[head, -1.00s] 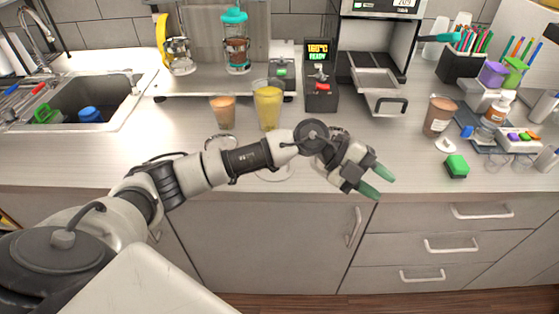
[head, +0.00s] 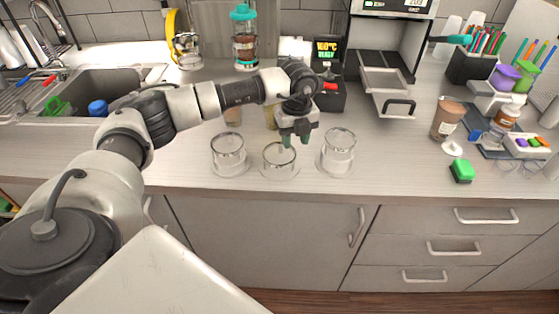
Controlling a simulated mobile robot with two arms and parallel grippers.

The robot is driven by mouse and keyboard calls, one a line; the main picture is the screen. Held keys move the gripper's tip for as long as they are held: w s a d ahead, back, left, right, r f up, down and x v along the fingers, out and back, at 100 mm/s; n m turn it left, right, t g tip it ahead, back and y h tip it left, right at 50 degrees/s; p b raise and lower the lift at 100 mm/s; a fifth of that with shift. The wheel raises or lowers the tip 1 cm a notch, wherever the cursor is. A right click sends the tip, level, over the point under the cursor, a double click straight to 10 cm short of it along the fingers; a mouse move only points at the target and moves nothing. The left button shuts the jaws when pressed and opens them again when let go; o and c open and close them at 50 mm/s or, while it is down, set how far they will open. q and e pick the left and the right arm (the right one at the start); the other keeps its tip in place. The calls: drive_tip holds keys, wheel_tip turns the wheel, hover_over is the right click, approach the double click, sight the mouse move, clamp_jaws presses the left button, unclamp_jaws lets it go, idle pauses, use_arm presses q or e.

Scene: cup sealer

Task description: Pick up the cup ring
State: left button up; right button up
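My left gripper (head: 296,141) points down over the counter with its green fingertips a little apart, with nothing visible between them. It is just above and right of the middle one of three clear, rimmed cup-like pieces (head: 279,162). One clear piece (head: 229,155) stands to the left and another (head: 338,153) to the right, each on a round clear base. I cannot tell which piece is the cup ring. A small white ring-like piece (head: 452,149) lies farther right. My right gripper is not in view.
A brown-filled cup (head: 447,120) and a green block (head: 461,171) are at the right. The black device with a display (head: 328,84) and an open drawer-like tray (head: 384,82) stand behind. My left arm partly hides two filled cups. The front counter strip is clear.

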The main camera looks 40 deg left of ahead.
sight(293, 150)
use_arm(q)
drive_tip(key=shift+f+p, duration=0.35)
drive_tip(key=shift+f, duration=0.05)
wheel_tip(293, 150, down, 4)
drive_tip(key=shift+a+r+p, duration=0.15)
drive_tip(key=shift+p, duration=0.55)
drive_tip(key=shift+f, duration=0.35)
drive_tip(key=shift+c, duration=0.3)
clamp_jaws()
